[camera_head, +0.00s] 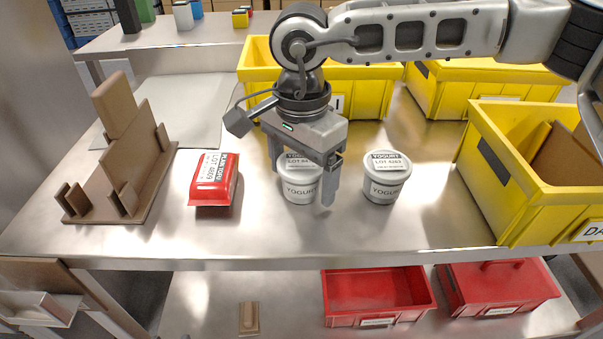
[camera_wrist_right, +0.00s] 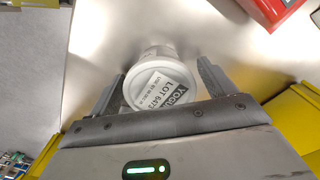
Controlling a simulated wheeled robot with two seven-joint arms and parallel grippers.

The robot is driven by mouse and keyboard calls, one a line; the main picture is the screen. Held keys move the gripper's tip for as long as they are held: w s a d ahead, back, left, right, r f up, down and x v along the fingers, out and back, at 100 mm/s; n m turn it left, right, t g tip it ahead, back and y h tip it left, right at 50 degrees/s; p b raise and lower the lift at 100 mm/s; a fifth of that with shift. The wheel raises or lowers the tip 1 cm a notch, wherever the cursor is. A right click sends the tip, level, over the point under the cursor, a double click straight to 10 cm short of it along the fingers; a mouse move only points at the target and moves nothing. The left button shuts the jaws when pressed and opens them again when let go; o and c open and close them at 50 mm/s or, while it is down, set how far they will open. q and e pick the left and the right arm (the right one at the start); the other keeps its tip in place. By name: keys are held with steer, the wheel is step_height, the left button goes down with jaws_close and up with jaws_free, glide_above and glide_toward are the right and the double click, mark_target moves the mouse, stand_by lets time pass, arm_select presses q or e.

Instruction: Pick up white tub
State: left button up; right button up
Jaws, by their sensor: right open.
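A white yogurt tub (camera_head: 299,187) with a printed lid stands upright on the steel table in the head view. My right gripper (camera_head: 302,182) points down over it, open, with one finger on each side. In the right wrist view, the tub (camera_wrist_right: 161,84) lies between the two spread fingers of the gripper (camera_wrist_right: 158,78), its lid label reading YOGURT and LOT. I cannot tell whether a finger touches it. A second white yogurt tub (camera_head: 384,180) stands upright just to the right, apart from the gripper. My left gripper is not in view.
A red labelled package (camera_head: 214,180) lies left of the tubs, beside a brown stand (camera_head: 125,165). Yellow bins (camera_head: 362,95) stand behind, and another yellow bin (camera_head: 510,205) stands at right. Red trays (camera_head: 375,318) sit on the lower shelf. The table front is clear.

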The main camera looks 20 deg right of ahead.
steer(key=shift+f, duration=0.35)
steer(key=c, duration=1)
steer(key=shift+o, duration=0.2)
steer(key=shift+r, duration=0.1)
steer(key=shift+r, duration=0.45)
step_height(320, 180, up, 2)
steer(key=shift+a+r, duration=0.1)
steer(key=shift+r, duration=0.15)
steer(key=s+a+r, duration=0.7)
steer(key=a+r, duration=0.2)
steer(key=a, duration=0.2)
steer(key=shift+s+a+r, duration=0.2)
steer(key=shift+a+r, duration=0.05)
steer(key=shift+a, duration=0.15)
